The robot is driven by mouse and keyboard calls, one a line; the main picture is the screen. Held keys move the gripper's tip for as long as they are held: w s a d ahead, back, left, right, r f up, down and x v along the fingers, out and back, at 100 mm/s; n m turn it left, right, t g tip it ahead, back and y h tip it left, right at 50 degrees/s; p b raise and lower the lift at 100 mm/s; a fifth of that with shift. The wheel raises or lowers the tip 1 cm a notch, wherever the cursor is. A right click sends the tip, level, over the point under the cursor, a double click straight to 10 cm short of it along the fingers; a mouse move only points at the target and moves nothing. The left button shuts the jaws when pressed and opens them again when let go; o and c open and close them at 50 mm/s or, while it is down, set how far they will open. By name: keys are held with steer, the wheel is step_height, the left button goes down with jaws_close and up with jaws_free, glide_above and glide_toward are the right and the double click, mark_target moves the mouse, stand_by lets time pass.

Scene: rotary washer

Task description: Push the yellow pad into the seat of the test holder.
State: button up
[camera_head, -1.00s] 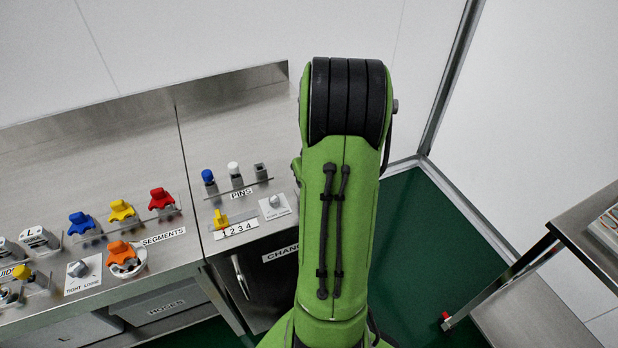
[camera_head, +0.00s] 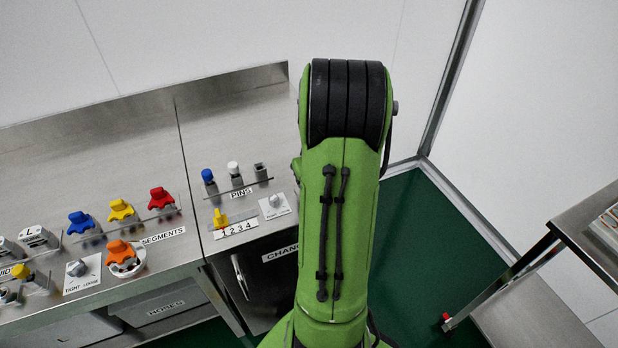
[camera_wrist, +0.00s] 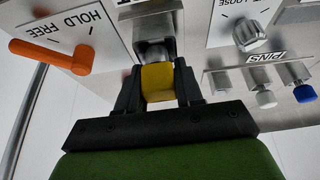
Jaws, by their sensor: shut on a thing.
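In the wrist view my gripper (camera_wrist: 158,92) is shut on the yellow pad (camera_wrist: 157,83), with one black finger on each side of it. The far edge of the pad lies right up against a grey metal block, which looks like the test holder (camera_wrist: 153,50). I cannot tell whether the pad touches the holder or how deep it sits in the seat, because the fingers and the pad cover that spot. In the head view my green arm hides the gripper, the pad and the holder.
An orange lever (camera_wrist: 50,57) by a HOLD FREE label stands left of the gripper in the wrist view. A grey knob (camera_wrist: 251,35) and white and blue pins (camera_wrist: 304,93) are at the right. The head view shows coloured segments (camera_head: 120,209) on the bench.

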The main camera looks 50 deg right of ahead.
steer(key=shift+s+a+f, duration=0.2)
steer(key=shift+s+f, duration=0.05)
steer(key=shift+f, duration=0.2)
steer(key=shift+s+a+f, duration=0.15)
steer(key=shift+s+f, duration=0.05)
steer(key=shift+f, duration=0.2)
steer(key=o, duration=1.1)
steer(key=shift+d, duration=0.1)
steer(key=shift+o, duration=0.2)
steer(key=shift+r, duration=0.15)
steer(key=r, duration=0.1)
steer(key=r+p, duration=0.1)
steer(key=r, duration=0.3)
steer(key=shift+s+a, duration=0.2)
steer(key=shift+s, duration=0.05)
steer(key=p+v, duration=0.2)
steer(key=v, duration=0.9)
steer(key=shift+s+d+r+p, duration=0.15)
steer(key=shift+s+r+p, duration=0.2)
steer(key=shift+s, duration=0.1)
